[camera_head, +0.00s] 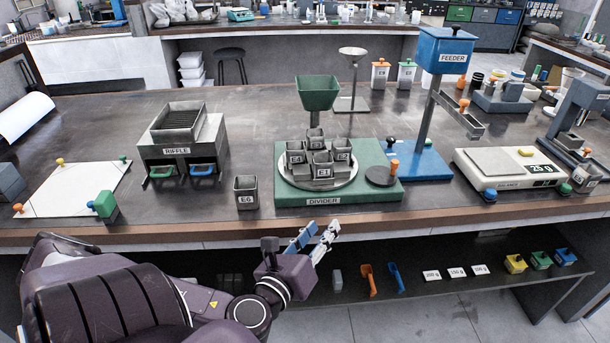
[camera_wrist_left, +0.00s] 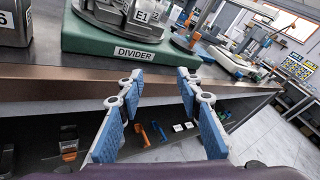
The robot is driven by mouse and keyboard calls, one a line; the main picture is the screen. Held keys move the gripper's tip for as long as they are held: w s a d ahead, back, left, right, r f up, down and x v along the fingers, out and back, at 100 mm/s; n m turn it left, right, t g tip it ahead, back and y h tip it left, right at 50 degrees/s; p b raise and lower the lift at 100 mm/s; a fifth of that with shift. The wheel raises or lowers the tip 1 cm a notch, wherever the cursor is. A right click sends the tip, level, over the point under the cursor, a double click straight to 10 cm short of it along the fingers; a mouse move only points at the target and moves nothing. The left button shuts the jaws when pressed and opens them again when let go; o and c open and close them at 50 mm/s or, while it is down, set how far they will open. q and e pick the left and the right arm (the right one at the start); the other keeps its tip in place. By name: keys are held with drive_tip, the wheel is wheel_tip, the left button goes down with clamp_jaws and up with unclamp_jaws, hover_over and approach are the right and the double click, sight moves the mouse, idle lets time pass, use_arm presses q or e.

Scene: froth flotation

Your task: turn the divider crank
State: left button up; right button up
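The divider (camera_head: 290,195) is a green base on the table, with a round turntable (camera_head: 318,182) carrying several labelled metal cups and a green hopper (camera_head: 318,92) above. Its crank is a dark disc (camera_head: 381,177) with an upright orange knob (camera_head: 394,168) at the base's right end. My left gripper (camera_head: 322,227) is in front of the table edge, below the DIVIDER label and left of the crank, apart from both. In the left wrist view its blue-padded fingers (camera_wrist_left: 160,83) are spread with nothing between them. My right gripper is not in view.
Cup E6 (camera_head: 246,192) stands left of the divider. The blue feeder stand (camera_head: 420,162) is close on the crank's right, with the balance (camera_head: 508,168) beyond. The table's front edge (camera_head: 340,224) lies between my gripper and the divider. A lower shelf (camera_head: 440,290) holds scoops and weights.

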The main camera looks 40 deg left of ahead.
use_arm(q)
drive_tip(key=f+n, duration=0.1)
drive_tip(key=f+n+g, duration=0.1)
drive_tip(key=f+n+y, duration=0.1)
drive_tip(key=n, duration=0.1)
drive_tip(key=shift+s+a+f+g, duration=0.1)
drive_tip(key=shift+s+a+g, duration=0.2)
drive_tip(key=shift+a+g, duration=0.1)
drive_tip(key=shift+w, duration=0.1)
idle(0.4)
